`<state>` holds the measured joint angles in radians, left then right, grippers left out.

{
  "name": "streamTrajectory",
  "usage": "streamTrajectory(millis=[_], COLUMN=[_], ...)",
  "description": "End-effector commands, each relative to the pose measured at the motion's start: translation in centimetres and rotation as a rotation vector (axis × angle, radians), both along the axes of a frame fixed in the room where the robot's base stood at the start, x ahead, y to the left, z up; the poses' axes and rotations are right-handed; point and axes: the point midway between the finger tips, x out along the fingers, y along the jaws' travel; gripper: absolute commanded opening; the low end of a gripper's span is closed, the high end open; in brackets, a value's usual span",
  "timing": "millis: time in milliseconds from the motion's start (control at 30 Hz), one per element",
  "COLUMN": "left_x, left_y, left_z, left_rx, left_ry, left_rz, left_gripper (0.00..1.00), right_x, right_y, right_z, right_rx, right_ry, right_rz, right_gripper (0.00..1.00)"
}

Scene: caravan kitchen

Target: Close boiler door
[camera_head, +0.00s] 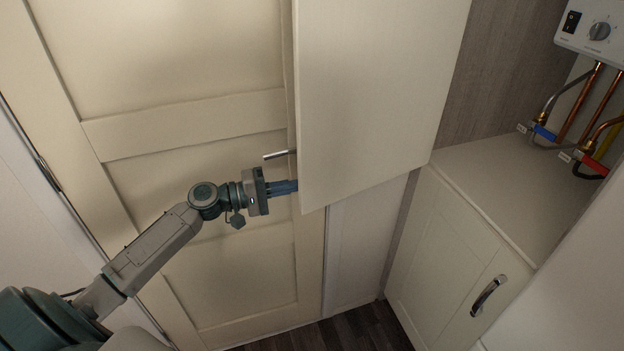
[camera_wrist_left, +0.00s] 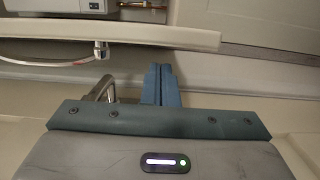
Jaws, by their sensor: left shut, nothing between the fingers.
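The boiler door (camera_head: 375,90) is a plain cream panel. It stands open in the head view, swung out left of the boiler compartment. My left gripper (camera_head: 285,187) is at the door's lower left edge, and the fingertips run partly behind that edge. I cannot tell whether they touch it. In the left wrist view the fingers of my left gripper (camera_wrist_left: 160,84) are closed together with nothing between them. The white boiler (camera_head: 596,28) with a black switch and a knob shows at the upper right of the head view. My right gripper is not in view.
A chrome lever handle (camera_head: 279,154) on the cream panelled room door (camera_head: 185,115) is just above my left gripper. Copper pipes (camera_head: 590,105) and valves hang under the boiler. A low cabinet (camera_head: 450,250) with a chrome handle (camera_head: 488,296) stands below. Dark floor shows at the bottom.

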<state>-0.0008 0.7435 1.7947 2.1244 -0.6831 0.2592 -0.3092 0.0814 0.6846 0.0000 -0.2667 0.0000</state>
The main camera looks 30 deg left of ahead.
Motion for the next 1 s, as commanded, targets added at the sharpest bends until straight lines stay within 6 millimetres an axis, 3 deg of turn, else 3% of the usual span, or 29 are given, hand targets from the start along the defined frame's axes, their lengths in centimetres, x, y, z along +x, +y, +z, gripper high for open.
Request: streamTrajectory(millis=[400, 1000], left_x=[3.3, 3.7], left_y=[-3.6, -4.2], left_z=[0.2, 0.0], left_rx=[-0.002, 0.000], left_ry=[-0.001, 0.001], left_rz=[0.000, 0.005], left_gripper=[0.00, 0.00], right_x=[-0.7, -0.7], right_y=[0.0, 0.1], right_z=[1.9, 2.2], right_rx=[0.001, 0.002], right_ry=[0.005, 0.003], right_rz=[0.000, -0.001], right_gripper=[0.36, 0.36])
